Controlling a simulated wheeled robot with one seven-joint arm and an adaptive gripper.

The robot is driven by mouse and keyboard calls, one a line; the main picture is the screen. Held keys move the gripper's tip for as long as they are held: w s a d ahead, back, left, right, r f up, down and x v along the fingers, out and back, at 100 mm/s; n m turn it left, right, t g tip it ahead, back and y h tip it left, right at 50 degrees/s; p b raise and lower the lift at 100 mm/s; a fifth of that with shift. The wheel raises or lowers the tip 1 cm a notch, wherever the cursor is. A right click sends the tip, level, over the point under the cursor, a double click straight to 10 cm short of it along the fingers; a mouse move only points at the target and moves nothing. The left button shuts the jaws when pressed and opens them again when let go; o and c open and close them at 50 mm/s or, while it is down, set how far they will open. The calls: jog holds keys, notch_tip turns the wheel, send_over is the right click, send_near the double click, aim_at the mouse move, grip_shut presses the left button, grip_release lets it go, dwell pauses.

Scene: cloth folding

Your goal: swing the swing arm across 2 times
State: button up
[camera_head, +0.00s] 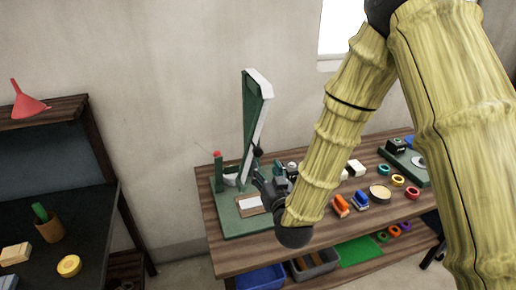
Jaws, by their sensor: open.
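A tall green arm with a white face (252,122), apparently the swing arm, stands raised and nearly upright, leaning slightly. It rises from a green base (236,222) at the left end of the wooden table. A short green post with a red tip (218,170) stands at the base's left. A light panel with a brown border (249,204) lies on the base. My gripper (266,184) is just right of the swing arm's lower part, low over the base. It is open. Its fingertips are small and partly hidden, and I cannot tell whether they touch the arm.
The wooden table (219,256) holds orange and blue tools, several coloured rings, a round tan-topped item (380,192) and another green device (404,160) at right. Bins (262,278) sit on the shelf below. A dark desk (92,232) with a shelf stands at left, apart from the table.

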aim_at(259, 154)
jog(key=p+x, duration=0.4)
jog(key=x, duration=0.6)
jog(key=shift+w, duration=0.3)
jog(key=shift+f, duration=0.1)
grip_shut()
